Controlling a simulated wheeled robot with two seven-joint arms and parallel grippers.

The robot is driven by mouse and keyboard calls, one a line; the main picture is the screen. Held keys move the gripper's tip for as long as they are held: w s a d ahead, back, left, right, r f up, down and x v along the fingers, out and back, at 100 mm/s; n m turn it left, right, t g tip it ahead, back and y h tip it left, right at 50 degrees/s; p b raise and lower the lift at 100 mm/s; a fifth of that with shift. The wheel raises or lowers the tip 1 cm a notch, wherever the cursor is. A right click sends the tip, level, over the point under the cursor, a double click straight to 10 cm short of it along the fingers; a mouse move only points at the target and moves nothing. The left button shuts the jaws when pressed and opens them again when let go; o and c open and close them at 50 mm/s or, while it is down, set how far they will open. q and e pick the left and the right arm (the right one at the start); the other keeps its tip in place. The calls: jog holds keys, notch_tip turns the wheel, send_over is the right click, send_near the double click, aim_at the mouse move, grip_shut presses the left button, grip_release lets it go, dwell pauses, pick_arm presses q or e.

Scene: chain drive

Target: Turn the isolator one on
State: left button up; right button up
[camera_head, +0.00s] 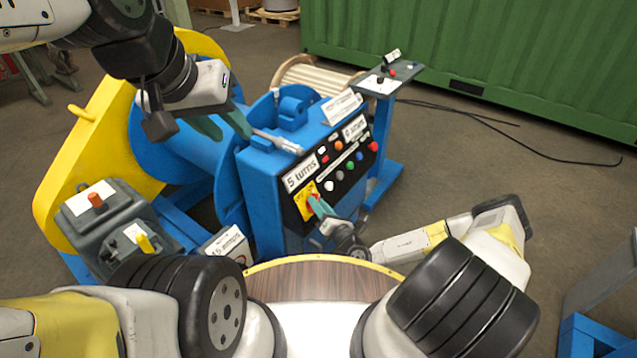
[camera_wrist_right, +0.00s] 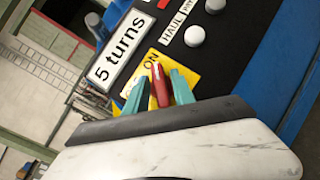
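The isolator is a red rotary handle (camera_wrist_right: 158,84) on a yellow plate (camera_wrist_right: 183,62) marked "ON", below the "5 turns" label (camera_wrist_right: 115,48). In the head view the yellow plate (camera_head: 303,207) sits at the lower left of the black panel on the blue cabinet. My right gripper (camera_wrist_right: 161,86) has its teal fingers on either side of the red handle, close against it, and looks shut on it. Its fingers partly hide the plate and its lettering. My left gripper (camera_head: 226,130) is open and empty above the blue drum, beside a metal lever (camera_head: 277,141).
The panel carries several coloured buttons and lamps, with a white knob (camera_wrist_right: 195,36) near the handle. A small pedestal (camera_head: 392,82) stands behind the cabinet. Open floor lies right.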

jog(key=shift+o, duration=0.2)
jog(key=v, duration=0.8)
jog(key=shift+w+r, duration=0.1)
dwell(0.3)
jog(key=s+a+r+n+g+y, duration=0.1)
jog(key=s+r+n+g+y, duration=0.25)
jog(key=r+n+g, duration=0.65)
jog(key=s+a+r+n+g+y, duration=0.15)
jog(key=s+r+n+g, duration=0.4)
jog(key=r+n, duration=0.85)
jog(key=s+d+r+n+t+h, duration=0.2)
jog(key=s+d+r+n+h, duration=0.1)
jog(key=r, duration=0.4)
jog(key=s+d+r+n+t+h, duration=0.2)
jog(key=s+d+r+n+h, duration=0.2)
jog(key=d+r+n, duration=0.1)
jog(key=s+d+r+n+t+h, duration=0.2)
jog(key=s+d+r+n+h, duration=0.1)
jog(key=r+n, duration=0.3)
notch_tip(320, 180, up, 3)
jog(key=shift+s+d+f+n+h, duration=0.15)
jog(key=shift+s+d+n+h, duration=0.2)
jog(key=shift+d+h, duration=0.5)
